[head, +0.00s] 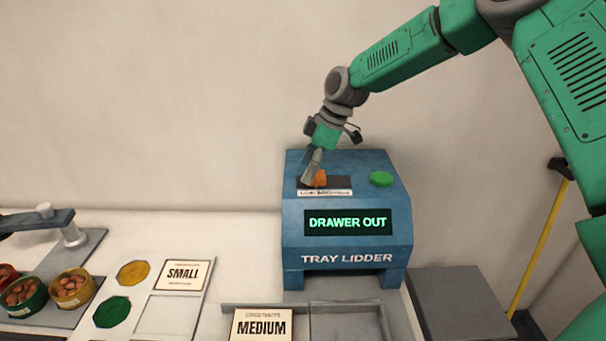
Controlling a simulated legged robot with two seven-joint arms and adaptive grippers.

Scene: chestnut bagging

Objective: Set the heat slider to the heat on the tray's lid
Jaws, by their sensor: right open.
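The blue tray lidder (347,225) stands at the back of the counter, its screen (358,222) reading "DRAWER OUT". On its sloped top is a dark slot strip (340,184) with an orange slider knob (320,179); the label below it (325,193) is too small to read. My right gripper (314,178) is open, its fingers down at the orange knob; whether they touch it I cannot tell. A lid marked "MEDIUM" (262,325) lies at the bottom centre, in front of the lidder. My left gripper is not in view.
A green button (381,179) is right of the slider. A "SMALL" card (184,274) lies on a white board with yellow and green discs. Tubs of chestnuts (72,289) stand at lower left. A grey plate (459,304) lies right of the lidder.

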